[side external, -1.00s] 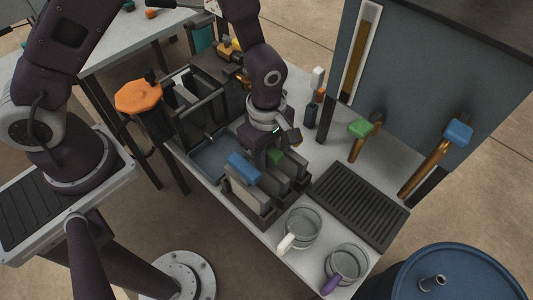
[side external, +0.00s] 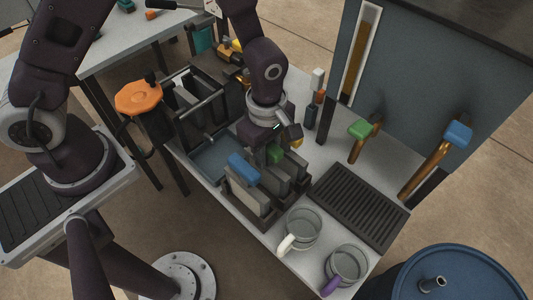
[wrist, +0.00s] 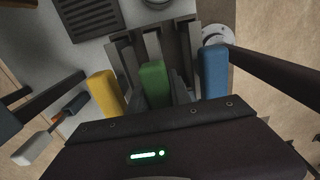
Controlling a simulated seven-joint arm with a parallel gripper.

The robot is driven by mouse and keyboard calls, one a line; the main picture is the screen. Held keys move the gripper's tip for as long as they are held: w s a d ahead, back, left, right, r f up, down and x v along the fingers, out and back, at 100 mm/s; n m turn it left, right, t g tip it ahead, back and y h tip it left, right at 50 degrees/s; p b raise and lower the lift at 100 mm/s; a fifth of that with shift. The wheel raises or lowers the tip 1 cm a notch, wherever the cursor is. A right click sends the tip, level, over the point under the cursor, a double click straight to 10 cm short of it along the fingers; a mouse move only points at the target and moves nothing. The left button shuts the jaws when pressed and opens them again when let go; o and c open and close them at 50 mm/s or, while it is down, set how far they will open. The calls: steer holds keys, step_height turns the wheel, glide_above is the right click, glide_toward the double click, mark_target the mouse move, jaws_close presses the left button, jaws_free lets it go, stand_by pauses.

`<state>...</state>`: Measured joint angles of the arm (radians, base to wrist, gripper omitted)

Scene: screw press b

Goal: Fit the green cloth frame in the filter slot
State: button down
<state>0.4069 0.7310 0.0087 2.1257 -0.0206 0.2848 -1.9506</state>
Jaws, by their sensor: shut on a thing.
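The green cloth frame's handle (side external: 275,154) is at the dark rack (side external: 262,222), between a blue-handled frame (side external: 243,167) and a yellow-handled one (side external: 297,142). My gripper (side external: 264,146) is shut on the green handle from above. The green frame's lower part is mostly hidden among the grey panels. The press (side external: 190,92), with dark upright plates, stands left of the rack; I cannot tell which gap is the filter slot.
An orange knob (side external: 138,97) sits at the press's left end. A grey-blue tray (side external: 213,158) lies between press and rack. Two mugs (side external: 302,228) (side external: 345,266) and a slatted drain (side external: 357,204) are at the right. Green and blue levered taps (side external: 361,129) (side external: 458,134) stand beyond.

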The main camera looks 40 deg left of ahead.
steer(key=shift+r, duration=0.9)
steer(key=shift+r, duration=2.45)
